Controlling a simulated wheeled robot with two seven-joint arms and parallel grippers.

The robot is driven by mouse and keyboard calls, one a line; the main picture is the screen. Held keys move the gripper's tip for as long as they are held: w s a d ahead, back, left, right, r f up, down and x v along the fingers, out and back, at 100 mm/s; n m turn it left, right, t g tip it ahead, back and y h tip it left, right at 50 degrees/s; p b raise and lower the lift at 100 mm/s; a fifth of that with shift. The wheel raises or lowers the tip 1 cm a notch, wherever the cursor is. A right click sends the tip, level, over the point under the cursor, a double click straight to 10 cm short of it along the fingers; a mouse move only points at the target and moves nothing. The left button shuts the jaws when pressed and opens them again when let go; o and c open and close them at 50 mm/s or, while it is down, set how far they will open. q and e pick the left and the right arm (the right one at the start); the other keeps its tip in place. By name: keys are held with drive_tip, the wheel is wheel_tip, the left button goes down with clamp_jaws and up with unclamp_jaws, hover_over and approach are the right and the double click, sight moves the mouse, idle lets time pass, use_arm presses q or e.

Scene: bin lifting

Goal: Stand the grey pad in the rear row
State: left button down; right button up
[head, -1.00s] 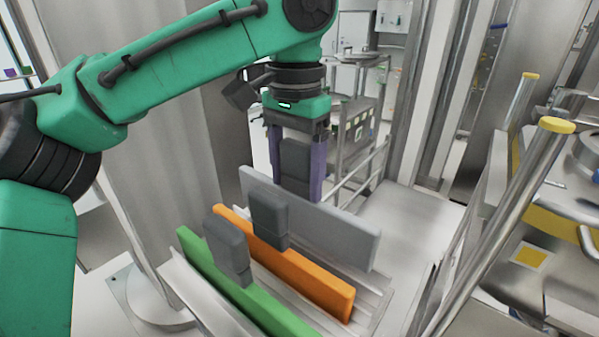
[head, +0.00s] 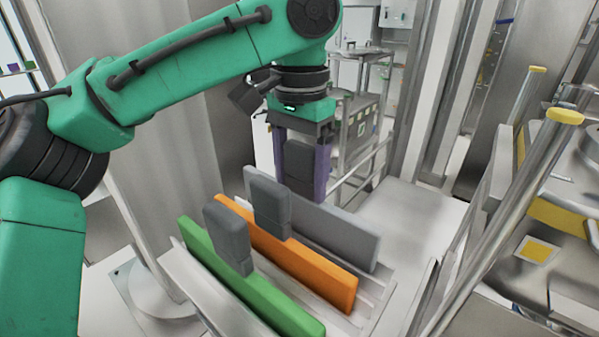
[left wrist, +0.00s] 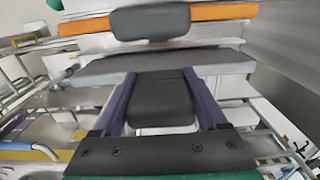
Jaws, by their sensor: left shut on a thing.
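The grey pad (head: 345,228) is a long upright slab with a dark handle block (head: 323,158) on its far side. It stands upright at the rear row of the metal rack, behind the orange pad. My left gripper (head: 302,190), with purple fingers, is shut on that handle. In the left wrist view the handle (left wrist: 160,103) sits between the fingers, with the grey pad (left wrist: 220,62) just beyond. My right gripper is not in view.
The orange pad (head: 320,275) stands in the middle row and the green pad (head: 255,290) in the front row, each with a dark handle block. The rack (head: 375,297) shows bare metal at its right end. A pale flat surface (head: 425,208) lies clear to the right.

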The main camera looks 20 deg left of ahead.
use_arm(q)
drive_tip(key=shift+f, duration=0.3)
drive_tip(key=shift+f+b, duration=0.55)
drive_tip(key=shift+f, duration=0.25)
unclamp_jaws()
drive_tip(key=shift+s, duration=0.1)
wheel_tip(320, 180, up, 14)
drive_tip(key=p, duration=0.3)
drive_tip(key=shift+f+p, duration=0.15)
drive_tip(key=shift+p, duration=0.25)
drive_tip(key=shift+d+r, duration=0.15)
drive_tip(key=shift+r, duration=0.3)
